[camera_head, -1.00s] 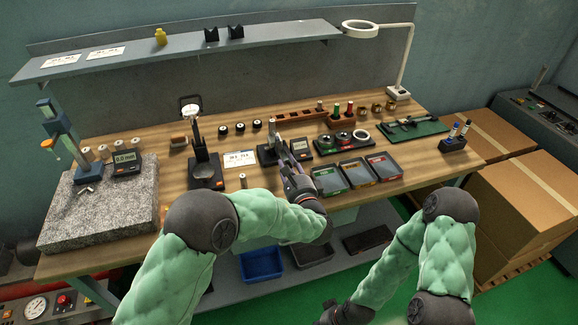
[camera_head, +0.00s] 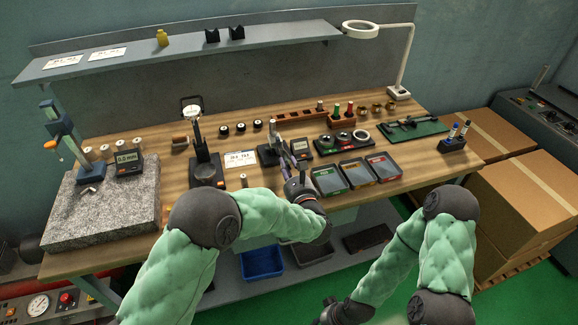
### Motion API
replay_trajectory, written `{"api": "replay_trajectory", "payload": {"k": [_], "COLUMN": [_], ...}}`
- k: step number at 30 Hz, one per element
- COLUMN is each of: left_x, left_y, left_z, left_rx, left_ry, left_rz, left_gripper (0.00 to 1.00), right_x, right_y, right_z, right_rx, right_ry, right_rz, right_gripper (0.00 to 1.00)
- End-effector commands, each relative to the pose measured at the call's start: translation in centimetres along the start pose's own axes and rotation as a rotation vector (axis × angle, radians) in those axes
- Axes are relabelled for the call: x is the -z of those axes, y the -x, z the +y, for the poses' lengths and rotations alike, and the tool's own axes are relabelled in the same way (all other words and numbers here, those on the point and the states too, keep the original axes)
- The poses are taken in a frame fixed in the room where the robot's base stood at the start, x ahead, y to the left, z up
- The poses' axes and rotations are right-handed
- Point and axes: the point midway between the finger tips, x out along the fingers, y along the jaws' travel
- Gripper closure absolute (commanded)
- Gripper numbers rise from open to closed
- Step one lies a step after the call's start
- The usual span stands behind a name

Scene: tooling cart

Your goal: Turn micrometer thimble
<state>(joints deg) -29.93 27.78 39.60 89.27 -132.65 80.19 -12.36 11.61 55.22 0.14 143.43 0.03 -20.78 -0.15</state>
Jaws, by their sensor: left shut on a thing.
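The micrometer stand (camera_head: 272,130) stands upright near the middle of the bench, with a small dark display box (camera_head: 301,146) just to its right. My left gripper (camera_head: 286,157) reaches in from the front and is shut at the micrometer, right beside the stand. The micrometer's thimble is small and mostly hidden by the fingers, so its markings cannot be read. My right gripper (camera_head: 335,316) hangs low at the bottom edge, away from the bench; its fingers are cut off or too dark to read.
Three shallow trays (camera_head: 329,191) lie just right of my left gripper. A white card (camera_head: 240,158) and a dial gauge stand (camera_head: 205,172) are to its left. A granite block (camera_head: 110,215) fills the left end. A ring lamp (camera_head: 360,29) rises at the back right.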

Motion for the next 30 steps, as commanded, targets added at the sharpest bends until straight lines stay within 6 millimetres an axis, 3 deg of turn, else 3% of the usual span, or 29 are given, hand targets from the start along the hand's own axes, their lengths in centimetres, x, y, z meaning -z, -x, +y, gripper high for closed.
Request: {"api": "replay_trajectory", "payload": {"k": [1, 8, 9, 10, 22, 30], "left_x": [1.0, 1.0, 1.0, 1.0, 0.4, 0.4], "left_y": [0.3, 0.3, 0.3, 0.3, 0.9, 5.7], "left_z": [0.7, 0.7, 0.7, 0.7, 0.2, 0.1], "left_rx": [-0.008, -0.009, -0.009, -0.009, -0.003, 0.000], "left_ry": [-0.013, -0.013, -0.013, -0.013, -0.004, -0.006], "left_rz": [0.018, 0.018, 0.018, 0.018, 0.008, 0.009], "left_gripper": [1.00, 1.00, 0.71, 0.65, 0.65, 0.65], "right_x": [0.0, 0.0, 0.0, 0.0, 0.0, 0.0], "right_y": [0.0, -0.1, -0.1, -0.1, 0.0, 0.0], "right_z": [0.0, 0.0, 0.0, 0.0, 0.0, 0.0], "right_rx": [0.000, 0.000, 0.000, 0.000, 0.000, 0.000], "right_ry": [0.000, 0.000, 0.000, 0.000, 0.000, 0.000], "right_rz": [0.000, 0.000, 0.000, 0.000, 0.000, 0.000], "right_gripper": [0.65, 0.65, 0.65, 0.65, 0.65, 0.65]}}
